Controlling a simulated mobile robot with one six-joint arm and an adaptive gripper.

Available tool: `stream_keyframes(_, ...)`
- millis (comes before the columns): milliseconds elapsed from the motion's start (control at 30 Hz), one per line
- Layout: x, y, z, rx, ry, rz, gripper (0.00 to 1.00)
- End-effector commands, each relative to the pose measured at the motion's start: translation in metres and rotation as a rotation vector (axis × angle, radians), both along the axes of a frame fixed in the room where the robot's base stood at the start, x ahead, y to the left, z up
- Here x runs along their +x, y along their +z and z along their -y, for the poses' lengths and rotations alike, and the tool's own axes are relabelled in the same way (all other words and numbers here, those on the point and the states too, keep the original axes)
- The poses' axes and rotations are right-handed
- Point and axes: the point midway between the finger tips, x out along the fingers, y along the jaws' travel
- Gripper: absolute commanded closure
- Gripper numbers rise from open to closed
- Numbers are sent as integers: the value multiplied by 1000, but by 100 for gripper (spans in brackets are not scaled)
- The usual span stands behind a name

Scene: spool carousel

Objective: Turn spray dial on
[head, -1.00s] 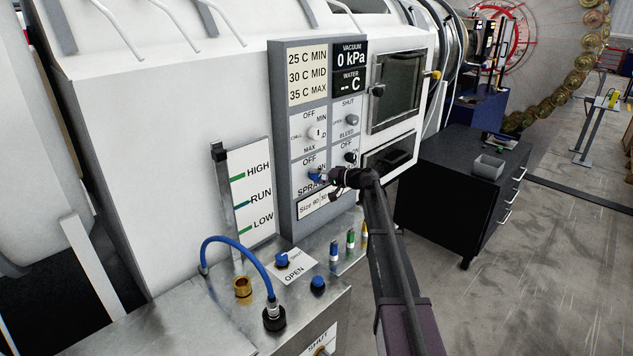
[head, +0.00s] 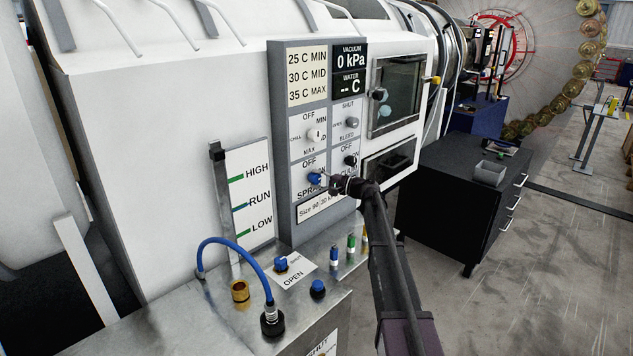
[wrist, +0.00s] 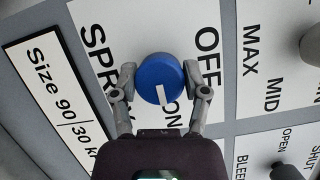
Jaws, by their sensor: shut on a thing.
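The blue spray dial (wrist: 160,78) sits on the white panel between the words SPRAY, OFF and ON. Its white mark points toward ON in the wrist view. My gripper (wrist: 158,77) is shut on the dial, one finger on each side. In the head view, the dial (head: 315,179) shows at the lower left of the control panel (head: 283,150), with my gripper (head: 329,184) reaching it from the right. The gripper partly covers the labels beside the dial there.
A metal ledge (head: 215,305) with a blue hose (head: 245,243) lies below. A black cabinet (head: 440,200) stands at right.

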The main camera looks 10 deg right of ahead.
Motion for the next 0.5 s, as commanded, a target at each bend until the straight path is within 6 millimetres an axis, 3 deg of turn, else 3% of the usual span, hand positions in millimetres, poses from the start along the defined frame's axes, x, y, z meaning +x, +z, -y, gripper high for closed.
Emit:
stream_keyframes(267, 0, 0, -1, 1, 1, -2, 89)
stream_keyframes(300, 0, 0, -1, 1, 1, -2, 29)
stream_keyframes(400, 0, 0, -1, 1, 1, -1, 7)
stream_keyframes(500, 0, 0, -1, 0, 0, 0, 7)
